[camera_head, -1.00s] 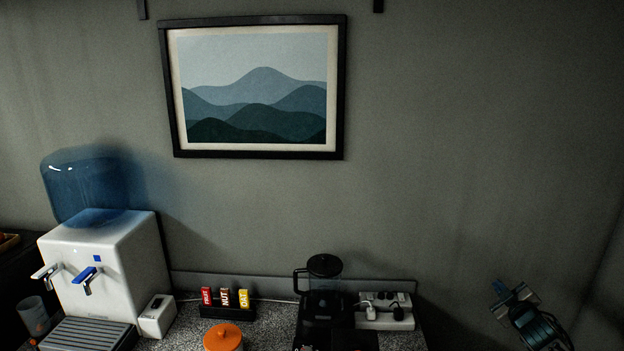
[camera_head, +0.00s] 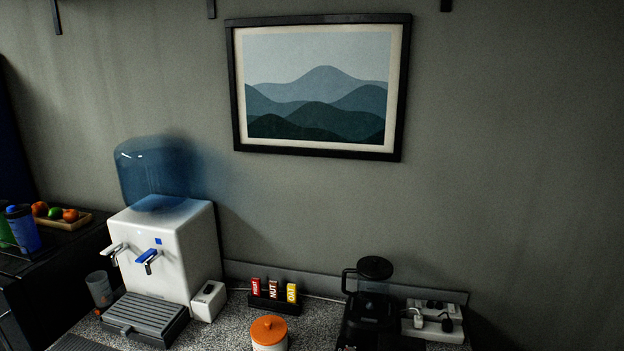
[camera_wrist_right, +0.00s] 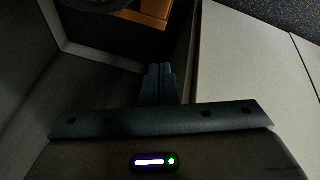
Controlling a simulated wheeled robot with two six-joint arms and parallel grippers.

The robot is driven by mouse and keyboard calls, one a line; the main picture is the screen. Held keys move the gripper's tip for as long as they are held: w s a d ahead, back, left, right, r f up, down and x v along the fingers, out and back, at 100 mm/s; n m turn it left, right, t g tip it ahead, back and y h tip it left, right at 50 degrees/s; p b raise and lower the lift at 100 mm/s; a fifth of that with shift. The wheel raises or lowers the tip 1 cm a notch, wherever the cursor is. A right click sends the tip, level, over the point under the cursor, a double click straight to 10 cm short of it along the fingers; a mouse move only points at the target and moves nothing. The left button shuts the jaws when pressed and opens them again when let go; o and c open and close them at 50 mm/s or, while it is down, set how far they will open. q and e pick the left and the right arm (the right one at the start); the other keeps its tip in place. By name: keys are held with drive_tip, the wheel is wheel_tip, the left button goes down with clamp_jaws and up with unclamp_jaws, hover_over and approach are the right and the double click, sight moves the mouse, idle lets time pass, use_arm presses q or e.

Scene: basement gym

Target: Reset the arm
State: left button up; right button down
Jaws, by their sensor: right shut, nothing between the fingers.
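My right gripper (camera_wrist_right: 158,84) shows in the right wrist view, its two fingers together with nothing between them. Below the fingers is the gripper's dark body with a lit white bar and a green light. Pale flat panels lie to the right of the fingers, and an orange-brown surface shows above them. Neither of my grippers shows in the head view now.
The counter holds a water dispenser (camera_head: 172,245), a snack bar holder (camera_head: 275,302), an orange-lidded jar (camera_head: 269,333), a blender (camera_head: 372,300) and a power strip (camera_head: 437,322). A fruit tray (camera_head: 82,221) sits at the left. The wall at the right is bare.

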drive_tip(key=s+a+f+g+y, duration=0.1)
drive_tip(key=s+a+f+g, duration=0.15)
drive_tip(key=s+a, duration=0.6)
drive_tip(key=s+a+f+g+y, duration=0.1)
drive_tip(key=s+a+f, duration=0.35)
drive_tip(key=s, duration=0.65)
wheel_tip(320, 180, down, 13)
drive_tip(key=w+b, duration=0.1)
drive_tip(key=b, duration=1.3)
drive_tip(key=shift+w+m, duration=0.15)
drive_tip(key=shift+m, duration=0.15)
drive_tip(key=shift+d, duration=0.1)
